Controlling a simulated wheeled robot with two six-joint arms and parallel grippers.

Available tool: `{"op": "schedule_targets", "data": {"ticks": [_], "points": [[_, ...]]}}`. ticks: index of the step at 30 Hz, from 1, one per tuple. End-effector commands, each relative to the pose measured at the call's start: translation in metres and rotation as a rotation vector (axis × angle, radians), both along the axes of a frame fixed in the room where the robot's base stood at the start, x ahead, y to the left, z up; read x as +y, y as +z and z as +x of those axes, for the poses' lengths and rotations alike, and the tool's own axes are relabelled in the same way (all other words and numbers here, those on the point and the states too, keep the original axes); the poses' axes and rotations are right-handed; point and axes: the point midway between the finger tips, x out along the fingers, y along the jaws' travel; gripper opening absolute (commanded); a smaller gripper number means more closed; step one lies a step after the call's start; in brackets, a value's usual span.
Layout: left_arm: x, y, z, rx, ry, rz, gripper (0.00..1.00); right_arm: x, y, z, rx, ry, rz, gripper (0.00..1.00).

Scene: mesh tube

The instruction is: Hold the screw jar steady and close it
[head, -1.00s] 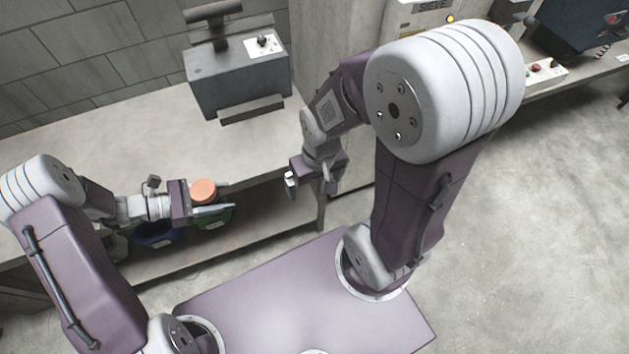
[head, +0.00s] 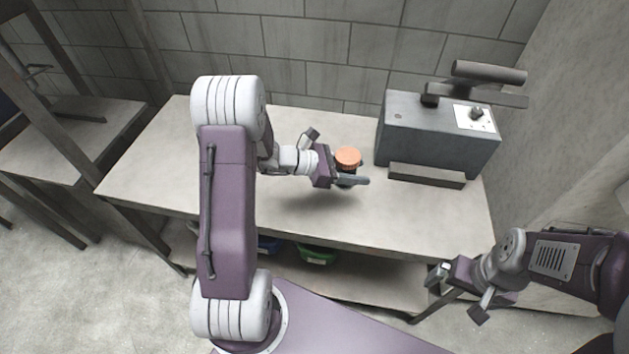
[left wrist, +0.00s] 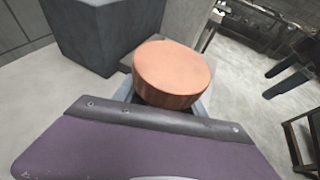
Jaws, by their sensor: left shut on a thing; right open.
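The screw jar (head: 347,158) has an orange ribbed lid and a dark body; it stands upright over the bench, and I cannot tell whether its base touches the top. My left gripper (head: 352,181) is shut on the jar's body, below the lid. In the left wrist view the orange lid (left wrist: 173,74) fills the middle, sitting level above the fingers, which are mostly hidden. I cannot tell how tightly the lid sits. My right gripper (head: 437,277) is open and empty, off the bench's front edge at the lower right, well away from the jar.
A dark grey machine (head: 436,138) with a handle and a knob panel stands right of the jar on the bench (head: 268,213). A green bin (head: 318,254) and a blue bin (head: 268,244) are on the lower shelf. The bench top left of the jar is clear.

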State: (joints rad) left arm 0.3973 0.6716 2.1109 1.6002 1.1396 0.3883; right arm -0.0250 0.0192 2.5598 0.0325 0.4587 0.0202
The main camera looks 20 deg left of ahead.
Motion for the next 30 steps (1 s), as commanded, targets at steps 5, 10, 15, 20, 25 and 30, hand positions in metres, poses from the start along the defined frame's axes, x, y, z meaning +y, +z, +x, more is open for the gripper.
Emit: {"op": "schedule_targets", "data": {"ticks": [5,10,15,20,25,30], "points": [[0.022,0.001,0.006,0.0,0.047,0.0,0.0,0.0,-0.021,0.0,0.0,0.0,0.0,1.0],[0.022,0.003,0.006,0.002,0.047,-0.001,0.0,0.0,-0.018,0.0,0.0,0.0,0.0,1.0],[0.025,0.001,0.006,0.002,0.047,-0.001,0.0,0.0,-0.018,0.0,0.0,0.0,0.0,1.0],[0.054,-0.017,0.003,0.005,0.052,-0.002,0.0,0.0,-0.018,0.0,0.0,0.0,0.0,1.0],[0.093,-0.041,-0.001,0.003,0.049,-0.002,0.0,0.0,-0.018,0.0,0.0,0.0,0.0,1.0],[0.125,-0.061,-0.004,0.002,0.049,-0.001,0.0,0.0,-0.018,0.0,0.0,0.0,0.0,1.0]]}}
